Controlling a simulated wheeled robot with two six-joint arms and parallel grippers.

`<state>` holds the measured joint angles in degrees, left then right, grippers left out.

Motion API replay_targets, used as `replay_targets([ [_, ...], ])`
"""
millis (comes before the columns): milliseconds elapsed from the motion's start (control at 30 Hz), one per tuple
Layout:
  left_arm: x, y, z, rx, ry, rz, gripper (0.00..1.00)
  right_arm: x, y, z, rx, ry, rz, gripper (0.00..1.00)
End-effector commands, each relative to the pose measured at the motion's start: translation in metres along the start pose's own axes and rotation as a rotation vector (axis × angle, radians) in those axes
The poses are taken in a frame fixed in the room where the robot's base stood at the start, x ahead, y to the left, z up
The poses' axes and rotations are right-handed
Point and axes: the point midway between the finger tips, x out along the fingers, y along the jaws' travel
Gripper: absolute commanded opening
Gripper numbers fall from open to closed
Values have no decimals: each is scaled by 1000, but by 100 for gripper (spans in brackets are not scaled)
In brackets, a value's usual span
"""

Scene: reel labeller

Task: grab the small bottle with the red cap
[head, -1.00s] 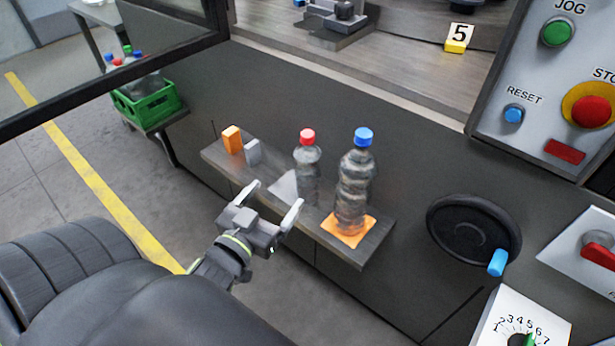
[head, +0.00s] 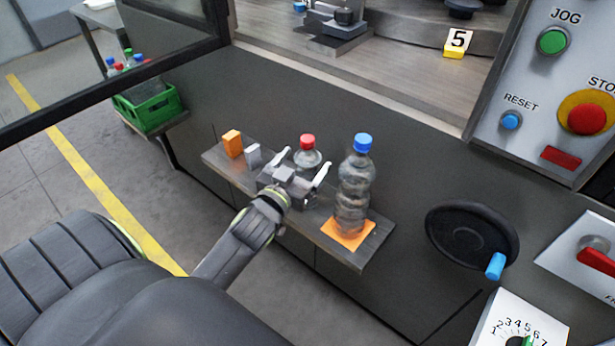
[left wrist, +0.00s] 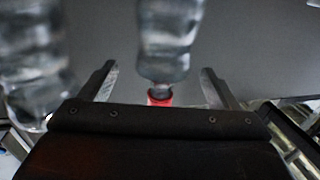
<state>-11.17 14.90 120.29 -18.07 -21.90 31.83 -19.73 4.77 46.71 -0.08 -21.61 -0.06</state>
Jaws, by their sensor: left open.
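The small clear bottle with the red cap (head: 307,150) stands on the narrow shelf (head: 345,253); its lower part is hidden behind my left gripper in the head view. My left gripper (head: 302,162) is open, with one finger on each side of the bottle in the picture. In the left wrist view, the bottle (left wrist: 168,40) appears upside down between the two open fingers (left wrist: 158,82), its red cap low in the picture. I cannot tell whether the fingers touch it. My right gripper is not in view.
A taller bottle with a blue cap (head: 353,187) stands on an orange mat (head: 367,229) close to the right. An orange block (head: 232,143) and a grey block (head: 253,155) stand at the shelf's left. A black handwheel (head: 465,235) is at right.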

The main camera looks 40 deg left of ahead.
Motion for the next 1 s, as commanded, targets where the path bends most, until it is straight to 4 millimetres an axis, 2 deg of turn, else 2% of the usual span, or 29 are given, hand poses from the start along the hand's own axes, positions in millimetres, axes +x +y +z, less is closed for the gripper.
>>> replay_targets([
  [200,33,-3,0,1,2,1,83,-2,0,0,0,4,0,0],
  [300,42,-3,0,1,1,1,83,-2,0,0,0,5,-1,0],
  [600,46,-3,1,0,0,1,83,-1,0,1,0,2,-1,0],
  [1000,46,-3,1,0,0,1,31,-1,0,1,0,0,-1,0],
])
